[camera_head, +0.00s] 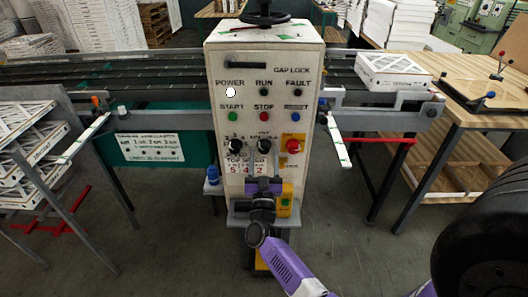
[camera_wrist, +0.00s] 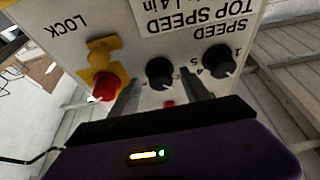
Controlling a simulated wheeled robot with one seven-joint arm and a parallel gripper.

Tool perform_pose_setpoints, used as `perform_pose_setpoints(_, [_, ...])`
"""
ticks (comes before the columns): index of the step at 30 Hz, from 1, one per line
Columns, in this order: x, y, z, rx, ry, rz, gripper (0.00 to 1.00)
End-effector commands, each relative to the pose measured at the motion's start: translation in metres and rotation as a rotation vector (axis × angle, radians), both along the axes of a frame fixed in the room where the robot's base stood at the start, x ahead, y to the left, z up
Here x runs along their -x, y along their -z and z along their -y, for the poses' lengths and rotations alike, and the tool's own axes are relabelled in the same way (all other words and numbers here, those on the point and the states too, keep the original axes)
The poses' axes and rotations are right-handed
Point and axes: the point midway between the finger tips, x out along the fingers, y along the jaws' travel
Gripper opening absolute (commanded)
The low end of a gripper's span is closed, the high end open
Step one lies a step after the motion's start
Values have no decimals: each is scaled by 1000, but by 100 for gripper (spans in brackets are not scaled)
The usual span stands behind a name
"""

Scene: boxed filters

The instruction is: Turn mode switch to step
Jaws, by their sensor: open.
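The mode switch appears to be the right one of two black knobs (camera_head: 264,146) on the grey control panel (camera_head: 215,160); the small lettering around it is too blurred to read. In the upside-down wrist view this knob (camera_wrist: 159,72) lies between the two dark fingers of my gripper (camera_wrist: 161,84). The fingers are apart, one on each side of it; I cannot tell whether they touch it. In the head view my gripper (camera_head: 264,183) is low in front of the panel, below the knob. The knob's exact pointer direction is unclear.
The speed knob (camera_head: 236,146) is close on the left. A red button (camera_head: 292,146) on a yellow plate is close on the right. START, STOP and a blue button (camera_head: 296,117) sit above. A blue-capped post (camera_head: 212,176) stands at the panel's lower left.

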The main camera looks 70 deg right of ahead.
Motion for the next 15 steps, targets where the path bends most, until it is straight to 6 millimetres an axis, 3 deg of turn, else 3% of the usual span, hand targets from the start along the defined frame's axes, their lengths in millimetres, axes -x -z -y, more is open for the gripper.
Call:
perform_pose_setpoints(4, [-4,-5,10,0,0,1,56])
perform_pose_setpoints(13, [-5,-5,12,-1,-1,0,56])
perform_pose_setpoints(15, [-5,-5,12,-1,-1,0,44])
